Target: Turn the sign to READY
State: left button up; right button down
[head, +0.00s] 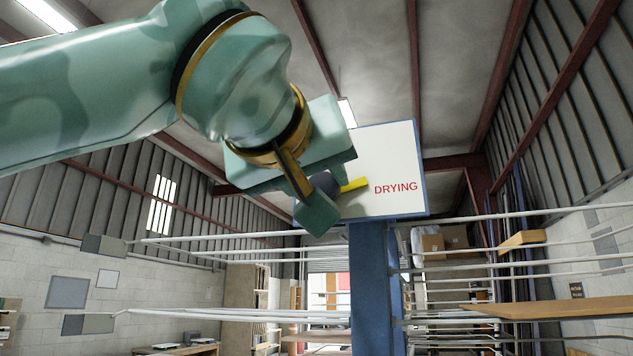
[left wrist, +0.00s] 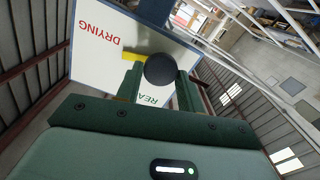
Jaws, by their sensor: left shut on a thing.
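The sign (head: 390,145) is a white panel with a blue edge on a blue post. Red DRYING lettering (head: 396,187) stands at its right side. A yellow pointer (head: 354,185) extends right from a dark round knob (head: 323,184), toward the DRYING side. My left gripper (head: 319,192) is shut on the knob and covers the sign's left part. In the left wrist view, the knob (left wrist: 160,69) sits between the fingers and the yellow pointer (left wrist: 130,60) shows beside it. Green lettering (left wrist: 150,99), partly hidden by a finger, reads "REA". My right gripper is not in view.
The blue post (head: 369,285) stands below the sign. A wooden board (head: 560,309) is at the right. Shelves and boxes stand farther back.

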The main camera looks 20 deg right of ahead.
pick_arm(q)
jog(key=n+b, duration=0.1)
jog(key=n, duration=0.2)
jog(key=shift+a+n, duration=0.1)
jog(key=shift+n, duration=0.3)
jog(key=n+b, duration=0.1)
jog(key=n, duration=0.2)
jog(key=shift+n, duration=0.3)
jog(key=n+b, duration=0.2)
jog(key=n, duration=0.2)
jog(key=shift+w+f, duration=0.1)
jog(key=shift+f, duration=0.05)
jog(key=shift+n+b, duration=0.55)
jog(key=shift+n, duration=1.35)
jog(key=o, duration=1)
jog(key=shift+a, duration=0.1)
jog(key=shift+c, duration=0.2)
